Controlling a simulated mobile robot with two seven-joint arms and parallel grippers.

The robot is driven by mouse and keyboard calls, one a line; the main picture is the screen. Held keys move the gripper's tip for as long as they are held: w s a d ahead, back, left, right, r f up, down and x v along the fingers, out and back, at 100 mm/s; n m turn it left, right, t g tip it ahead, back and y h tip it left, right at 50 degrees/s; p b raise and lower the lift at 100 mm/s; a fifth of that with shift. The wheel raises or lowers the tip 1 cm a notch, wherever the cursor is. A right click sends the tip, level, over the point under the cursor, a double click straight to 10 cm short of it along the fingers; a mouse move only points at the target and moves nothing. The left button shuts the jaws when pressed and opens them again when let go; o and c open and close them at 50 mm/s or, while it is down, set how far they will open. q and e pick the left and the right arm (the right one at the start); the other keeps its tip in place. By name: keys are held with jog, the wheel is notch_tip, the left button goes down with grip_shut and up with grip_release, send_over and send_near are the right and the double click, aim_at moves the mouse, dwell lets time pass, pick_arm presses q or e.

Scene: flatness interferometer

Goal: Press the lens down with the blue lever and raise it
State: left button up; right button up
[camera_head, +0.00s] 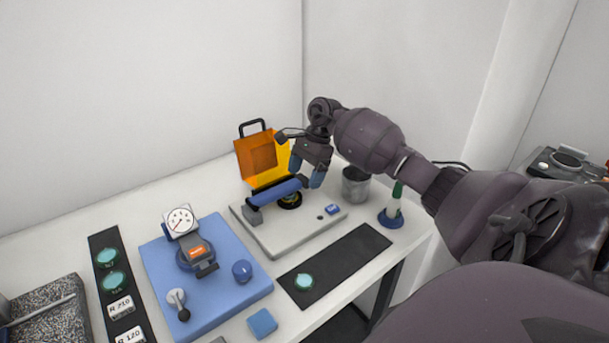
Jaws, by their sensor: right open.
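The blue lever (273,192) is a thick blue bar on the grey base plate (283,237) of the interferometer. It runs from a grey block at the left up towards the right. A dark round lens seat (291,201) shows partly under and beside the lever's right part; I cannot make out the lens itself. My right gripper (307,178) is open at the lever's right end, with its blue-tipped fingers pointing down. Whether the fingers touch the lever I cannot tell. My left gripper is out of view.
An orange guard with a black handle (261,153) stands behind the lever. A blue plate with a dial gauge (181,221) is at the left. A black mat (344,262) lies in front.

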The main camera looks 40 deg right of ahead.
jog(key=shift+a+f, duration=0.15)
jog(key=shift+f, duration=0.2)
jog(key=shift+r, duration=0.1)
jog(key=c, duration=1.3)
